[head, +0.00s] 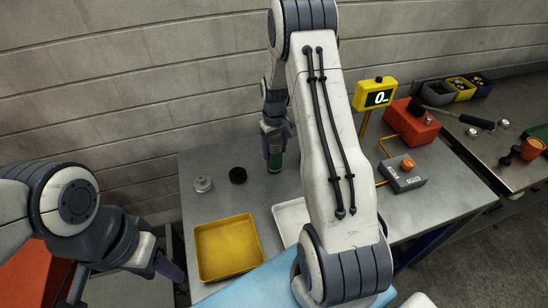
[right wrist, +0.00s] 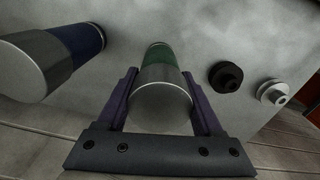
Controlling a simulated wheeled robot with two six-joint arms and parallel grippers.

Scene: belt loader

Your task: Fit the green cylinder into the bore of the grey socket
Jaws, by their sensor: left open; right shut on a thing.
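The green cylinder (head: 275,163), with a silver end, is upright between the fingers of my right gripper (head: 273,143), near the back of the grey table. It also shows in the right wrist view (right wrist: 160,62), with the purple fingers (right wrist: 159,80) shut on its sides. I cannot tell whether its lower end touches the table. The grey socket (head: 203,184) stands on the table left of it, apart; the right wrist view shows it at right (right wrist: 273,92). Its bore is small in view. My left gripper (head: 162,266) is open at lower left, away from these things.
A black round piece (head: 238,175) stands between socket and cylinder. A blue cylinder (right wrist: 82,38) stands beside the green one. A yellow tray (head: 228,247) and a white tray (head: 290,218) lie in front. A button box (head: 403,173) is at right. My right arm hides mid-table.

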